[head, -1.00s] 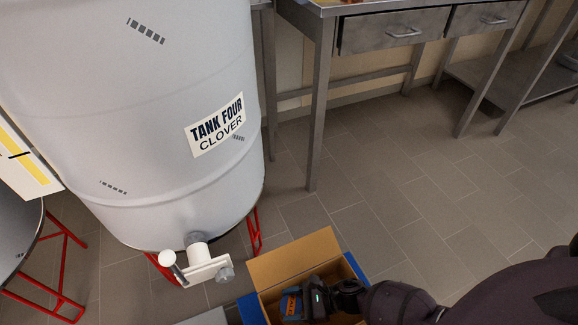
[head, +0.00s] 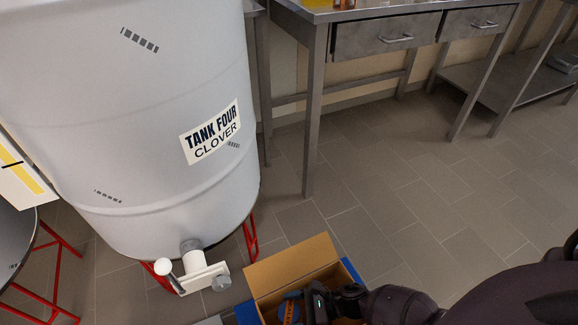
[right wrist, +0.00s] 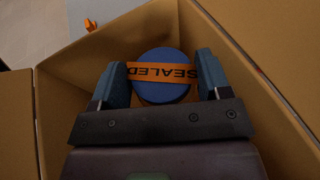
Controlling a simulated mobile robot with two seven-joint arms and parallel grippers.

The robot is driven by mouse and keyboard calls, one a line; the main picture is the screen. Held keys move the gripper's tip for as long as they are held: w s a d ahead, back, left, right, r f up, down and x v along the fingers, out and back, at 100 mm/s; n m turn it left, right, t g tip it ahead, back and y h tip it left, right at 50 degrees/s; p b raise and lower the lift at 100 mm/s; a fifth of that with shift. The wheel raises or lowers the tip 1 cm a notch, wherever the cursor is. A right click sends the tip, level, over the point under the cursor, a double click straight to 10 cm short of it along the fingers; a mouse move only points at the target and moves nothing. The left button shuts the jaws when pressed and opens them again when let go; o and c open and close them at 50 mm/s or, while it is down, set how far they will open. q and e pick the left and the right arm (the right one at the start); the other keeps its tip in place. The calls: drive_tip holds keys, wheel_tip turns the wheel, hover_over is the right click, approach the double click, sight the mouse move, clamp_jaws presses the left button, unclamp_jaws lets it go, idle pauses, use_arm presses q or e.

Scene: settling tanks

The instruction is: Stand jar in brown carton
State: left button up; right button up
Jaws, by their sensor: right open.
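The brown carton (head: 290,265) is at the bottom of the head view with a flap raised at its back. In the right wrist view its inner walls (right wrist: 240,55) surround my gripper. The jar (right wrist: 160,88) shows as a round blue lid with an orange band marked SEALED, inside the carton. Its body and base are hidden under the lid. My right gripper (right wrist: 161,62) is open, with one blue finger on each side of the lid. In the head view my right gripper (head: 303,308) reaches down into the carton. My left gripper is not in view.
A blue crate or tray edge (head: 352,271) shows around the carton. A large grey tank (head: 150,110) labelled TANK FOUR CLOVER stands behind left, with a white outlet valve (head: 203,278) near the carton. A steel table (head: 312,120) is behind. The floor to the right is clear.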

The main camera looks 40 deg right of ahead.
use_arm(q)
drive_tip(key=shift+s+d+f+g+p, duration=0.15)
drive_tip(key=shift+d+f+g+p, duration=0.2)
drive_tip(key=shift+p, duration=0.15)
use_arm(e)
drive_tip(key=v, duration=0.6)
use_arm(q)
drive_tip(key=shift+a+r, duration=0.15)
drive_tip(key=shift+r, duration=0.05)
use_arm(e)
drive_tip(key=shift+d+r, duration=0.1)
drive_tip(key=shift+d, duration=0.05)
